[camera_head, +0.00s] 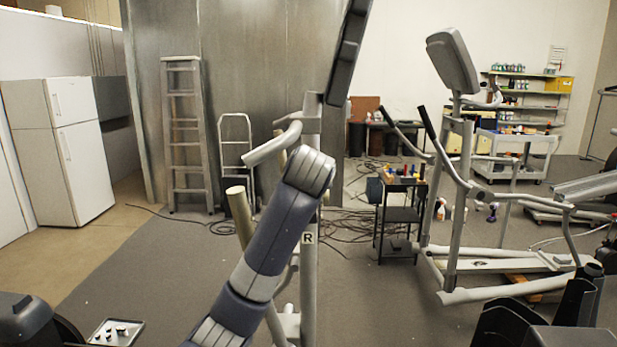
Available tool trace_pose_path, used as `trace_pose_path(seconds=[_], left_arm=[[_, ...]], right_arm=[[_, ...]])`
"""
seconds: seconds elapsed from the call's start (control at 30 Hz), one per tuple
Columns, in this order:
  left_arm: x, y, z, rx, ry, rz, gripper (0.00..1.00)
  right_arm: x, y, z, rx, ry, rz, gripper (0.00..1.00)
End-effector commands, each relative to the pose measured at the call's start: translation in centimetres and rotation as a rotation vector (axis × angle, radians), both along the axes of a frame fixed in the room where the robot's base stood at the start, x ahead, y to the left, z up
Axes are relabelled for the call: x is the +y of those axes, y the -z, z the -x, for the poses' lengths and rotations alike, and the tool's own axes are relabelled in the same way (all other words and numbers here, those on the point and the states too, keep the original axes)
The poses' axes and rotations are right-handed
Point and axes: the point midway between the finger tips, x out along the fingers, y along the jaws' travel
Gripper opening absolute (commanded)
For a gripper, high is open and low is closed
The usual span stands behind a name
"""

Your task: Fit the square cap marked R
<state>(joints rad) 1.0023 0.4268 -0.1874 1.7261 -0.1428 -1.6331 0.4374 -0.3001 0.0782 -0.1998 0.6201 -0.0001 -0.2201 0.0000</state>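A small white square marked R (308,238) shows on the grey upright post (310,275) of the nearest elliptical machine. I cannot tell whether it is a cap or a printed label. A metal tray (134,326) with several small white and dark parts lies on the floor at the lower left. Those parts are too small to tell apart, and I see no R on them. One of my blue-grey arm links rises from the bottom centre in front of the machine and covers part of its post. I see neither of my grippers clearly.
A dark cart (400,214) with small tools stands behind the post. A second elliptical machine (457,170) is at the right. Dark shapes (578,300) fill the lower right corner. Cables lie on the floor; open floor (150,270) is at the left.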

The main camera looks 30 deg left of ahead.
Motion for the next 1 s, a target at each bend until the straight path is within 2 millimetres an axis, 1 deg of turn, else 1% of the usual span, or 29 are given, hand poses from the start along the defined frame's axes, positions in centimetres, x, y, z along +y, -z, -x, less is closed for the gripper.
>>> trace_pose_path(seconds=[0.43, 0.47, 0.5, 0.53, 0.57, 0.87, 1.0], left_arm=[[-0.02, 0.51, -0.01, 0.003, 0.0, 0.001, 0.17], [-0.03, 0.53, -0.01, 0.004, 0.001, 0.001, 0.51], [-0.03, 0.56, -0.01, 0.005, 0.001, 0.001, 0.6], [-0.03, 0.55, -0.01, 0.005, 0.001, 0.001, 0.66], [-0.03, 0.53, -0.01, 0.004, 0.0, 0.001, 0.7], [-0.02, 0.39, 0.01, 0.001, 0.0, 0.001, 0.7], [-0.41, 0.05, 0.5, -0.002, 0.001, -0.001, 0.7]], right_arm=[[-0.01, 0.22, -0.01, 0.0, 0.0, 0.0, 0.4], [-0.01, 0.22, -0.01, 0.0, 0.0, 0.0, 0.4], [-0.01, 0.22, -0.01, 0.0, 0.0, 0.0, 0.4], [-0.02, 0.22, 0.0, 0.0, 0.0, 0.0, 0.4], [-0.02, 0.22, 0.0, 0.0, 0.0, 0.0, 0.4], [-0.29, 0.21, -0.03, -0.001, -0.002, 0.003, 0.4], [-0.48, 0.21, -0.04, 0.0, -0.003, 0.005, 0.4]])
